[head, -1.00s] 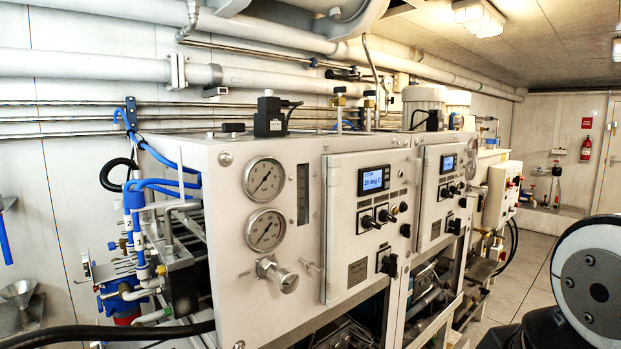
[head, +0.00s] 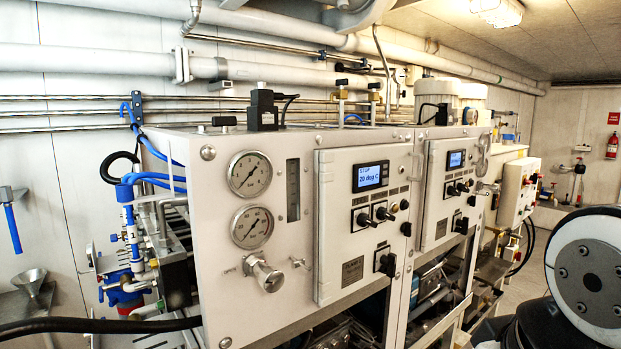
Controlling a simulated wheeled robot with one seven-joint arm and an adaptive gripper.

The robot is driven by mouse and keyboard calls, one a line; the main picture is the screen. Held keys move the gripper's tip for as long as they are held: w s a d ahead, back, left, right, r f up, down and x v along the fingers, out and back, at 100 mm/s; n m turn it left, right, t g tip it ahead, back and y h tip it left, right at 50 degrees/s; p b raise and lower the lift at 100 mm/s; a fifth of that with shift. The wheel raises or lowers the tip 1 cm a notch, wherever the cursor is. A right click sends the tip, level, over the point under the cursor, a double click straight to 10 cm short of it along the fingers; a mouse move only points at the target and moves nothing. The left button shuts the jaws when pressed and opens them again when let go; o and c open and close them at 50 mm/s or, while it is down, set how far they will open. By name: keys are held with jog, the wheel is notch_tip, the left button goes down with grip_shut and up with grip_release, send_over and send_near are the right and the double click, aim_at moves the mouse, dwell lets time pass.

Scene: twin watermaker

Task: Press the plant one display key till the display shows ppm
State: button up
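The nearer grey cabinet (head: 345,150) has a door panel with a small lit blue display (head: 371,176), which reads "STOP" above "20 deg C". Below the display are black rotary knobs (head: 382,214) and a dark round control (head: 404,204). A separate display key cannot be made out at this size. A second, farther panel has a similar lit display (head: 456,159), too small to read. My gripper is not in view; only a round white and black part of my arm shows at the lower right.
Two pressure gauges (head: 249,173) and a protruding valve knob (head: 264,275) are on the nearer cabinet's front left. A black hose (head: 100,325) crosses the lower left. Blue hoses and fittings stand left of the cabinet. Open floor shows at the right, behind my arm.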

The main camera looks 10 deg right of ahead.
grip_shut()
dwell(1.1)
